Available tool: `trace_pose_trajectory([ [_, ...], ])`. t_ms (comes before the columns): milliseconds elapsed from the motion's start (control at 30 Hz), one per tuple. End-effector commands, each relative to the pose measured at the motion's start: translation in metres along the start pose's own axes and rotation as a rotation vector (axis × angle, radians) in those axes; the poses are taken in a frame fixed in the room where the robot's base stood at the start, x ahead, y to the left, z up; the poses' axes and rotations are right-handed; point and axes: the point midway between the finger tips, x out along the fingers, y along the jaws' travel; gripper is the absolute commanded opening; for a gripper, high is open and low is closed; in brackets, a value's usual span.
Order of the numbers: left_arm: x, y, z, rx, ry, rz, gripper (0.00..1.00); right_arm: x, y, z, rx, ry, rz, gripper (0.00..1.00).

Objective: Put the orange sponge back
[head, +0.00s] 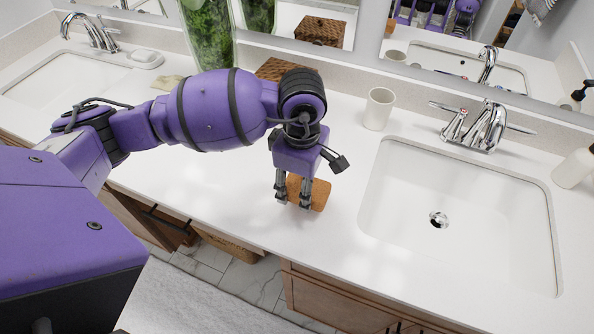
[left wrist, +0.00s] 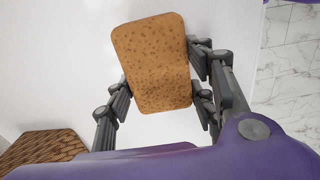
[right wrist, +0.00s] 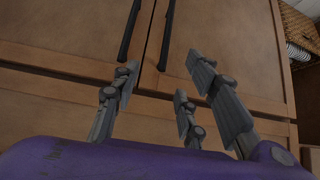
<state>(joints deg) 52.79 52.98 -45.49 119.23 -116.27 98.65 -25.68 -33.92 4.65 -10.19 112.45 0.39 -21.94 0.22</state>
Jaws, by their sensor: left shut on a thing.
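The orange sponge (head: 320,193) is at the front part of the white counter, left of the right-hand basin. My left gripper (head: 292,202) points down and is shut on the sponge, with its fingers on both sides of it. In the left wrist view the speckled sponge (left wrist: 150,60) sits between the fingers, its far end sticking out beyond them. I cannot tell whether the sponge touches the counter. My right gripper (right wrist: 162,82) shows only in the right wrist view, empty with fingers apart, in front of wooden cabinet doors.
A white cup (head: 379,108) stands behind the sponge. The right basin (head: 450,215) with its chrome faucet (head: 487,126) lies to the right. A wicker box (head: 270,70), a glass vase of greenery (head: 208,35) and a yellowish cloth (head: 167,82) are at the back left. A soap bottle (head: 574,168) stands far right.

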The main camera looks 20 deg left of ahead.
Motion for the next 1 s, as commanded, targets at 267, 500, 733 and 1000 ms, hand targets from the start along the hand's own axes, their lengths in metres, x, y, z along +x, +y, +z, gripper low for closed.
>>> trace_pose_trajectory([
  [267, 0.02, -0.001, 0.001, 0.001, 0.0, 0.0, 0.29, 0.001, 0.001, 0.004, -0.001, -0.006, 0.0, 0.4],
  [500, 0.025, -0.002, 0.001, 0.001, 0.0, -0.003, 0.29, 0.001, 0.003, 0.007, -0.007, -0.012, 0.001, 0.4],
  [733, 0.024, -0.002, 0.001, 0.001, 0.0, -0.002, 0.69, 0.0, 0.006, 0.003, -0.012, -0.003, 0.005, 0.4],
  [1000, 0.023, -0.002, 0.001, 0.001, 0.0, -0.001, 0.69, 0.0, 0.005, 0.0, -0.01, 0.002, 0.005, 0.4],
])
